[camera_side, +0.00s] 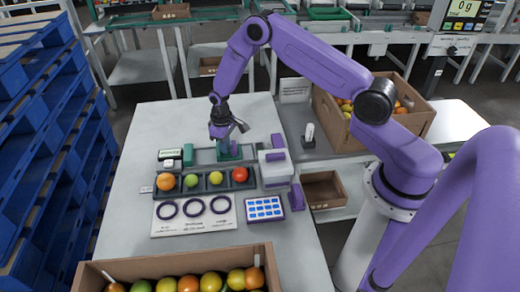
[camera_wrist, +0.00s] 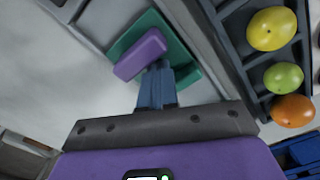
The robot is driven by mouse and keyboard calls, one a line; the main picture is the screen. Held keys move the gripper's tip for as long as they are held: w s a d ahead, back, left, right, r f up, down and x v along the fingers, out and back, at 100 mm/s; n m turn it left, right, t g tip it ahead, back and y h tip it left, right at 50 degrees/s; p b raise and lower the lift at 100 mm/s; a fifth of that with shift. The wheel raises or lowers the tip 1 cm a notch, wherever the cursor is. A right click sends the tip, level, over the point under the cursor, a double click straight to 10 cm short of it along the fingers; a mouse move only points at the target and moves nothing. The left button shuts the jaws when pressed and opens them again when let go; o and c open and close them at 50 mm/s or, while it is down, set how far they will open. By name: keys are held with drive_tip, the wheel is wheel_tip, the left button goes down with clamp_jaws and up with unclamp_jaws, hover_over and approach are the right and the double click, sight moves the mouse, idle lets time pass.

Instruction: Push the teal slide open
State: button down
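The teal slide (camera_side: 231,155) sits in a grey track behind the row of tomatoes in the side view. It also shows in the wrist view as a teal plate (camera_wrist: 187,66) with a purple handle (camera_wrist: 140,54) on top. My gripper (camera_side: 222,150) points down at the slide. In the wrist view my fingers (camera_wrist: 158,68) are together and empty, with their tips close beside the handle's lower right end. I cannot tell whether they touch it. In the side view the gripper partly hides the slide.
A dark tray (camera_side: 206,189) holds several tomatoes in front of the track. A white box with purple parts (camera_side: 274,170) stands at its right. A teal block (camera_side: 188,154) is at the left. A cardboard box of tomatoes (camera_side: 180,270) is at the front.

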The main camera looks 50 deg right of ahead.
drive_tip(key=shift+s+d, duration=0.2)
drive_tip(key=shift+s, duration=0.05)
drive_tip(key=shift+s+d, duration=0.2)
drive_tip(key=shift+d, duration=0.05)
drive_tip(key=shift+s+d, duration=0.1)
drive_tip(key=shift+a, duration=0.2)
idle(1.1)
drive_tip(key=shift+r, duration=3)
